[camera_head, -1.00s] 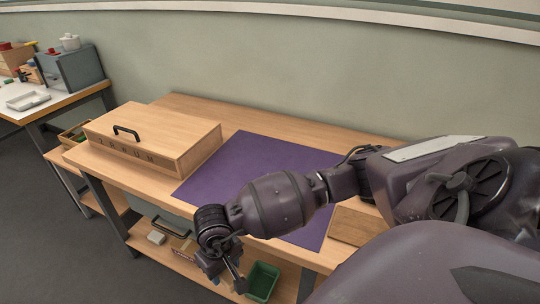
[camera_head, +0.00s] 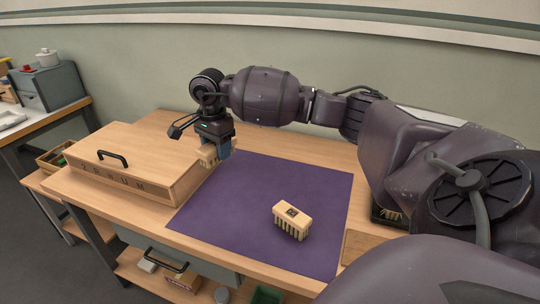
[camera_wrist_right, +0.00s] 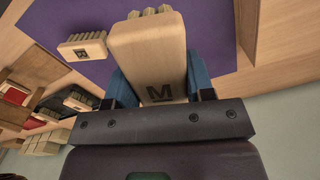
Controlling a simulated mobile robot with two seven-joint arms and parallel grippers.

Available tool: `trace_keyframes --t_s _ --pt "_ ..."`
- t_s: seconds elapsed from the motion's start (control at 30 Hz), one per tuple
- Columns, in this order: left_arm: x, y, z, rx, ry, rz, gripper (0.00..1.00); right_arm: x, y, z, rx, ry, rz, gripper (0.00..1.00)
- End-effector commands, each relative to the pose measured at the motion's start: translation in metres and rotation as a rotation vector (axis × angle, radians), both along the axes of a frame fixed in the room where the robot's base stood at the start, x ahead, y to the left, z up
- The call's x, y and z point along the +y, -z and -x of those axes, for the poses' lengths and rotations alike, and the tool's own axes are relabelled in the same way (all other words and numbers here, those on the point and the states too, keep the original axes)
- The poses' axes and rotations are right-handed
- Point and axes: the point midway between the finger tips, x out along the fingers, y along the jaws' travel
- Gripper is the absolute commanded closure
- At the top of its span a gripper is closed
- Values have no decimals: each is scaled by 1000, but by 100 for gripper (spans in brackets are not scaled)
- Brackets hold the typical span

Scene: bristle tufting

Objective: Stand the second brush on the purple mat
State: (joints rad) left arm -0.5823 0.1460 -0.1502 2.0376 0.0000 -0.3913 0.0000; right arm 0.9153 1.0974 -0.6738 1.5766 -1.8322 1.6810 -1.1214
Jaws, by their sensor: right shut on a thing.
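My right gripper (camera_head: 213,150) is shut on a pale wooden brush (camera_head: 208,157), held above the mat's far left corner, close to the lidded box. In the right wrist view the held brush (camera_wrist_right: 155,60) shows a dark letter M on its block, and its bristle tufts point away from the gripper. The purple mat (camera_head: 230,205) lies flat on the bench. Another brush (camera_head: 293,217) stands on the mat right of centre, bristles down, with a dark mark on top. It also shows in the right wrist view (camera_wrist_right: 85,47). My left gripper is out of view.
A wooden box (camera_head: 130,165) with a black handle and letters on its front fills the bench's left side. Another brush (camera_wrist_right: 77,99) sits off the mat, partly seen. A drawer (camera_head: 170,255) is under the bench. Much of the mat is clear.

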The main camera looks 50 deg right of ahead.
Motion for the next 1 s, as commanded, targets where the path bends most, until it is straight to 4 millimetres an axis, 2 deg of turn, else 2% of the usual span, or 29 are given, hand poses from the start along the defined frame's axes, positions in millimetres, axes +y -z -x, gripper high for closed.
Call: trace_keyframes --t_s 0.2,0.5,0.67,1.0 --pt "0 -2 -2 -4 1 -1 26 -7 -1 6 0 320 1 73" --pt "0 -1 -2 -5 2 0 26 -7 4 8 1 497 1 73" --pt "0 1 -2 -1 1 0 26 -7 33 9 5 501 1 73" --pt "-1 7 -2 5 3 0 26 -7 108 9 6 500 0 73"
